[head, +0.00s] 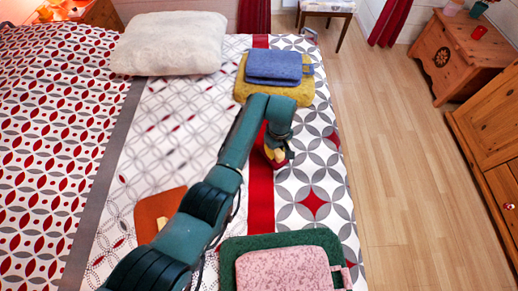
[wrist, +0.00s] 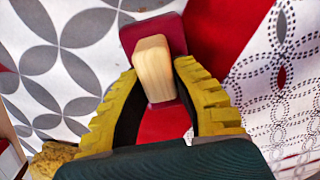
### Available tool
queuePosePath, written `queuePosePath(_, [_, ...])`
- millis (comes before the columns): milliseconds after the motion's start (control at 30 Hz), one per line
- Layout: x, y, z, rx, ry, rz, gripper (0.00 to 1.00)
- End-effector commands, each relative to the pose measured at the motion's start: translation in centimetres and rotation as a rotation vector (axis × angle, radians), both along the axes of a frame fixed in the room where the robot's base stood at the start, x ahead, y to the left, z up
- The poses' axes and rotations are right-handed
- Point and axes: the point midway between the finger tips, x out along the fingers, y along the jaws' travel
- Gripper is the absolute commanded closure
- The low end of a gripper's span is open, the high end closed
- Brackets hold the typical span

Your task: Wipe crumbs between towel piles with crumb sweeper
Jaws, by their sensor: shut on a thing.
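My gripper (head: 275,157) is over the bed between two towel piles, mostly hidden by my arm in the head view. In the wrist view its yellow ribbed fingers (wrist: 157,76) are shut on the pale wooden handle of the crumb sweeper (wrist: 153,62). The sweeper's dark red body (wrist: 135,37) lies beyond the handle, over or against the patterned cover; contact cannot be told. The far pile is a blue towel (head: 274,68) on a mustard towel (head: 241,88). The near pile is a pink towel (head: 282,270) on a dark green towel (head: 322,238). I cannot make out crumbs.
An orange flat thing (head: 150,212) lies left of my arm, partly hidden by it. A white pillow (head: 170,45) lies at the far left. The bed's right edge drops to a wooden floor (head: 400,170). A wooden cabinet (head: 470,55) stands at the far right.

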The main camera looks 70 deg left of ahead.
Motion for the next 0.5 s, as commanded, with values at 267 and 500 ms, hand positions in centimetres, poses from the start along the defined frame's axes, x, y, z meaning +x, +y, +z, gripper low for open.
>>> queuePosePath(267, [2.4,-0.8,-0.3,0.001,-0.002,0.002,1.00])
queuePosePath(500, [4.4,-1.4,-0.3,0.001,-0.002,0.003,1.00])
